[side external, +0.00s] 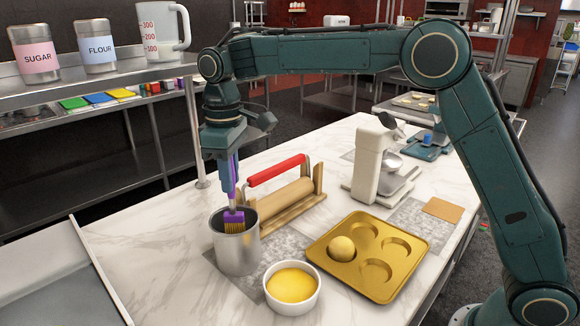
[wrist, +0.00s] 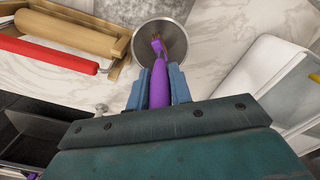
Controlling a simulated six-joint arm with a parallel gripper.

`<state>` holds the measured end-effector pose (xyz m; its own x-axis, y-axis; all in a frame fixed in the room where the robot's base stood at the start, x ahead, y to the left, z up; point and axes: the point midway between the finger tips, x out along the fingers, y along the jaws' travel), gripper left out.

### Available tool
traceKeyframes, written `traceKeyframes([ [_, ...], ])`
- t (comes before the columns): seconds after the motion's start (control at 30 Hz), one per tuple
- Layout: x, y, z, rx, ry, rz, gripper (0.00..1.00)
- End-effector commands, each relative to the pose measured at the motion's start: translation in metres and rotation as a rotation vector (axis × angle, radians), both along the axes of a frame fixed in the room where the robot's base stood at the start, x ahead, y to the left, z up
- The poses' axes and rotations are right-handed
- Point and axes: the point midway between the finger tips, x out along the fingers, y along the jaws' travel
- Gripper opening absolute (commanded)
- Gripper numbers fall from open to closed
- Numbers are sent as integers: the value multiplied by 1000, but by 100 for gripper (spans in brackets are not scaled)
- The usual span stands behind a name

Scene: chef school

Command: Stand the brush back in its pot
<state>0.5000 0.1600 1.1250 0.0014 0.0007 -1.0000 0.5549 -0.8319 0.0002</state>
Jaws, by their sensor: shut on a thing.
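The brush has a purple handle and head with yellow-brown bristles; its head (side external: 233,222) points down at the mouth of the metal pot in the side view. The pot (side external: 236,252) is a plain steel cylinder standing upright on the marble counter. My gripper (side external: 230,188) is shut on the brush handle above the pot. In the wrist view the purple brush (wrist: 159,85) lies between my blue fingers, and its bristles overlap the pot's round opening (wrist: 176,28). How deep the bristles sit in the pot is hard to tell.
A wooden rolling pin stand with a red handle (side external: 276,170) stands close behind the pot. A white bowl of yellow liquid (side external: 292,288) and a golden muffin tray (side external: 320,252) with one dough ball are at right.

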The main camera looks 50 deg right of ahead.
Motion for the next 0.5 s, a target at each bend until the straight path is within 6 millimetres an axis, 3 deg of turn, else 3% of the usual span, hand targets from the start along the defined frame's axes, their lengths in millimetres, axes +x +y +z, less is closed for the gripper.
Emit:
traceKeyframes([
  [0.5, 0, 0, -18, 1, -1, 0, 0],
])
